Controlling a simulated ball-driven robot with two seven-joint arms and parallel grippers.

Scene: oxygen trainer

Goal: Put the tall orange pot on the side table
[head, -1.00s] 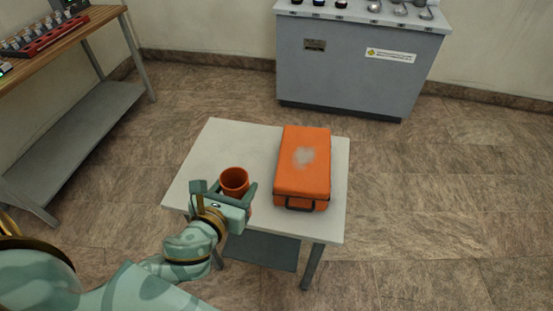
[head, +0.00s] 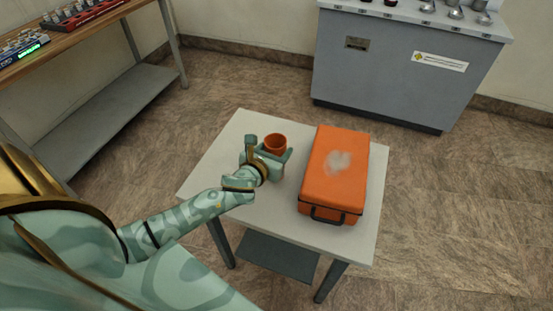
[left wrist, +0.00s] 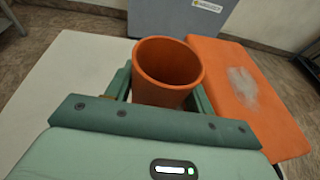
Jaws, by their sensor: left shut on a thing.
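The tall orange pot (head: 275,143) is upright and empty inside, over the left part of the white side table (head: 228,160). My left gripper (head: 269,155) is shut on the pot, with one finger on each side of it. In the left wrist view the pot (left wrist: 168,72) sits between the fingers of the gripper (left wrist: 163,92), its open rim facing up. The pot's base is hidden by the gripper, so I cannot tell whether it touches the table top. My right gripper is not in view.
An orange case (head: 335,178) with a dark handle lies on the right part of the table, close to the pot. The table's far left top is clear. A grey cabinet (head: 400,75) stands behind, and a wooden workbench (head: 75,35) at the upper left.

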